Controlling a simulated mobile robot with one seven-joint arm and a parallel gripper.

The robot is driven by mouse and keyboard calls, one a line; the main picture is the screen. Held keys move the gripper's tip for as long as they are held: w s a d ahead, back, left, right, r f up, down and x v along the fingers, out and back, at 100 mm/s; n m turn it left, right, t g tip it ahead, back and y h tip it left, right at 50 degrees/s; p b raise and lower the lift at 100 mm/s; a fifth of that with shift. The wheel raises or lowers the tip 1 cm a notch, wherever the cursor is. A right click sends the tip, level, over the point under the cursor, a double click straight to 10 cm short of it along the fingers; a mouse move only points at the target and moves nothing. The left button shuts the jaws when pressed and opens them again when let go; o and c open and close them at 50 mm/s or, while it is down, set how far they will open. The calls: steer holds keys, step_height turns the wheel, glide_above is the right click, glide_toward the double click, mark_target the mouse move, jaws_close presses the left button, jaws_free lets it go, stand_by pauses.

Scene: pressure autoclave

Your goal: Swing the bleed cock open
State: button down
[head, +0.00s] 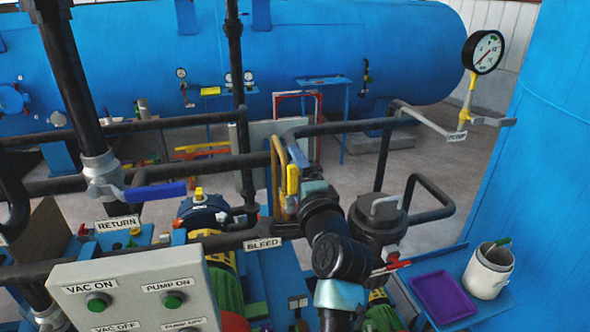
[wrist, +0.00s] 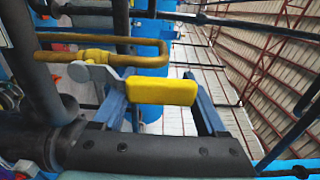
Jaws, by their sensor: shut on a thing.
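The bleed cock's yellow lever (head: 292,179) stands upright beside the brass bleed pipe (head: 275,170), above the BLEED label (head: 262,244). In the wrist view the yellow lever (wrist: 162,91) lies across the middle, joined by a grey arm to the yellow valve body (wrist: 88,56) on the brass pipe. My gripper (head: 304,188) is at the lever, reaching in from the right, and is shut on it. In the wrist view my gripper's fingers (wrist: 160,100) show on either side of the lever, partly behind it. The exact contact is hidden.
A blue-handled valve (head: 155,192) is to the left. A grey control box (head: 135,292) stands at front left. Dark pipes (head: 200,120) cross behind the lever. A capped dark vessel (head: 378,222) is close right of my arm. A purple tray (head: 443,297) and white bucket (head: 489,270) are at right.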

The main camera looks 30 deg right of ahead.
steer(key=shift+c, duration=1)
jaws_free()
steer(key=b+v, duration=0.4)
steer(key=v, duration=0.9)
steer(key=shift+b, duration=0.3)
steer(key=shift+d, duration=0.1)
